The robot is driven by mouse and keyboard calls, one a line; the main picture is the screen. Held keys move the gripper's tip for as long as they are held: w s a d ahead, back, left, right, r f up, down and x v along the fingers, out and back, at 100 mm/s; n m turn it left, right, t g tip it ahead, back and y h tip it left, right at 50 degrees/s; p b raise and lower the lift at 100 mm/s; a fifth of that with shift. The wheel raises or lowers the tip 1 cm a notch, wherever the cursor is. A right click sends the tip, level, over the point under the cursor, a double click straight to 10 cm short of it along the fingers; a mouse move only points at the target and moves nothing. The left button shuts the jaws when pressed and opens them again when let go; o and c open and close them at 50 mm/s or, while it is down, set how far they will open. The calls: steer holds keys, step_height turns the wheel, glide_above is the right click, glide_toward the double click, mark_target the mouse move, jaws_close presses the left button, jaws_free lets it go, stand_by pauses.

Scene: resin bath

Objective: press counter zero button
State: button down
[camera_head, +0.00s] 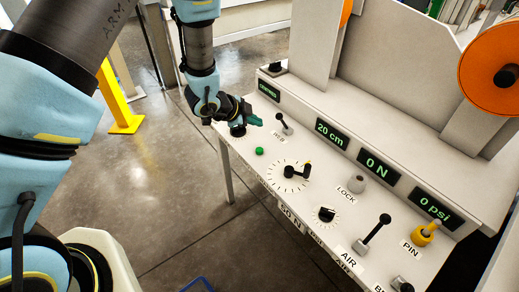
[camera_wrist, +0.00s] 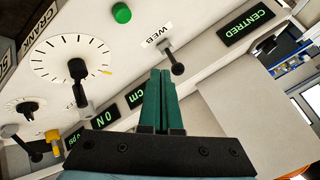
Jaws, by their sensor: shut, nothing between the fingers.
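A small round green button (camera_head: 259,151) sits on the white control panel (camera_head: 330,215), near its left end. In the wrist view the green button (camera_wrist: 121,13) is at the top, left of the WEB label. No label naming it as counter zero is readable. My gripper (camera_head: 254,120) is above the left end of the panel, up and slightly left of the button in the head view. Its green fingers (camera_wrist: 161,73) are shut together and empty, apart from the button. A display (camera_head: 332,134) reads 20 cm.
The WEB lever (camera_head: 284,124) stands close to my fingers. A crank dial (camera_head: 290,174) lies right of the button. A LOCK knob (camera_head: 357,184), an AIR lever (camera_head: 374,232) and a yellow PIN knob (camera_head: 425,232) stand further right. Displays line the raised back. Open floor lies to the left.

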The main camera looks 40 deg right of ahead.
steer(key=b, duration=0.7)
glide_toward(261, 148)
steer(key=d+f, duration=0.2)
steer(key=d, duration=0.3)
steer(key=shift+w+d+f, duration=0.1)
steer(key=shift+w+f, duration=0.15)
steer(key=shift+f, duration=0.15)
stand_by(1.1)
steer(key=shift+f, duration=0.4)
steer(key=shift+f+b, duration=0.6)
stand_by(0.7)
steer(key=shift+r, duration=0.1)
stand_by(0.5)
steer(key=shift+r+p, duration=0.7)
steer(key=shift+r, duration=0.25)
steer(key=shift+r+p, duration=1.75)
steer(key=shift+r, duration=0.75)
